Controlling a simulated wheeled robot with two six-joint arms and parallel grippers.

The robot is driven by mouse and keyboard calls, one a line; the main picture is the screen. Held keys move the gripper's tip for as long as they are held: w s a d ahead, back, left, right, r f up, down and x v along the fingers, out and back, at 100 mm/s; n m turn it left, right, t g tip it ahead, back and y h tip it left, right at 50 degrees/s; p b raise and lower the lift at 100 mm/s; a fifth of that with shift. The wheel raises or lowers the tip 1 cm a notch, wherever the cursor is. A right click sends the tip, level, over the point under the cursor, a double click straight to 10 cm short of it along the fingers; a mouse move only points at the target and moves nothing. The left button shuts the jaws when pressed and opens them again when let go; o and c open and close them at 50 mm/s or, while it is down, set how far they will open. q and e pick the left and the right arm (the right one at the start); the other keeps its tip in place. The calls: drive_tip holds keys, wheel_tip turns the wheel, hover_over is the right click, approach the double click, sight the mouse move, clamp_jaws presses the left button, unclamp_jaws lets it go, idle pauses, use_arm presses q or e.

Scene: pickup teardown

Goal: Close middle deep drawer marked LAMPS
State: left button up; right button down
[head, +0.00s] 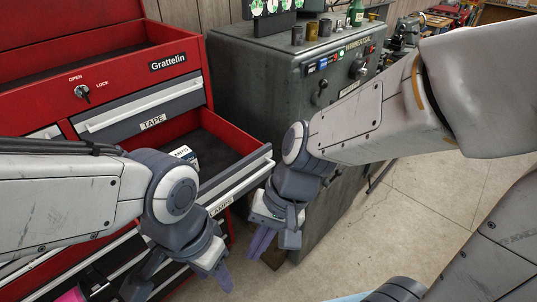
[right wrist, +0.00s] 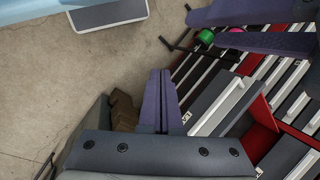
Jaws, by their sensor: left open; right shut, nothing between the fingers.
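The LAMPS drawer (head: 247,181) of the red tool cabinet is pulled well out, below the TAPE drawer. Its grey front carries a pale handle strip and a LAMPS label (head: 221,206). A small labelled box (head: 183,153) lies inside, partly hidden by my left arm. My right gripper (head: 262,242) is shut and empty, just in front of and below the drawer's right end; its fingers also show together in the right wrist view (right wrist: 161,98). My left gripper (head: 182,279) is open, low in front of the cabinet; its spread purple fingers show in the right wrist view (right wrist: 258,28).
The TAPE drawer (head: 142,109) above looks shut. A dark grey machine (head: 265,75) with knobs stands close to the cabinet's right. Lower drawers (head: 85,270) are partly hidden by my left arm. Open concrete floor (head: 420,210) lies to the right.

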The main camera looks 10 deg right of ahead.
drive_tip(key=w+d+m+t+y+p, duration=0.1)
drive_tip(key=w+d+m+t+y, duration=0.3)
drive_tip(key=w+m, duration=0.95)
drive_tip(key=w+d+m+t+h+p, duration=0.1)
drive_tip(key=w+d+m+t+h, duration=0.35)
drive_tip(key=d+m, duration=0.8)
drive_tip(key=w+a+f+y+p, duration=0.1)
drive_tip(key=w+a+f+p, duration=0.1)
drive_tip(key=w+a+f, duration=0.4)
drive_tip(key=w+f, duration=0.1)
drive_tip(key=w, duration=0.4)
drive_tip(key=shift+a+y+p, duration=0.25)
drive_tip(key=shift+y+p, duration=0.1)
drive_tip(key=shift+p, duration=0.05)
